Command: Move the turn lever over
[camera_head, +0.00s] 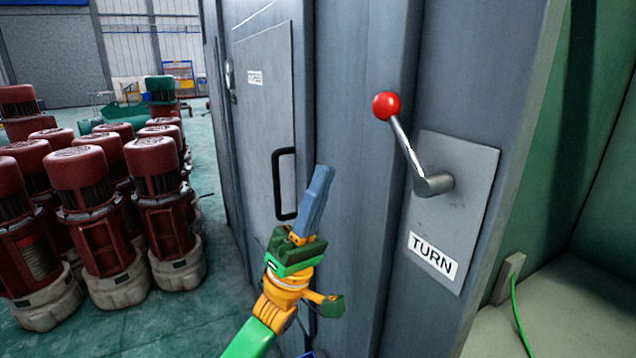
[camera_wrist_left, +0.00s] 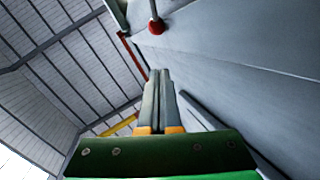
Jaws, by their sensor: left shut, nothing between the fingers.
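The turn lever (camera_head: 405,142) is a metal rod with a red ball knob (camera_head: 386,106). It tilts up and to the left from its hub on a grey plate (camera_head: 470,170) labelled TURN. My left gripper (camera_head: 325,172) is shut and empty, pointing up, below and left of the knob in the head view, apart from it. In the left wrist view, the shut fingers (camera_wrist_left: 158,75) point toward the red knob (camera_wrist_left: 156,26), with a gap between. My right gripper is not in view.
The plate is on a tall grey cabinet (camera_head: 345,120) with a door and a black handle (camera_head: 284,184) left of the lever. Several dark red motors (camera_head: 85,185) stand on the green floor at left. A green cable (camera_head: 517,305) hangs at lower right.

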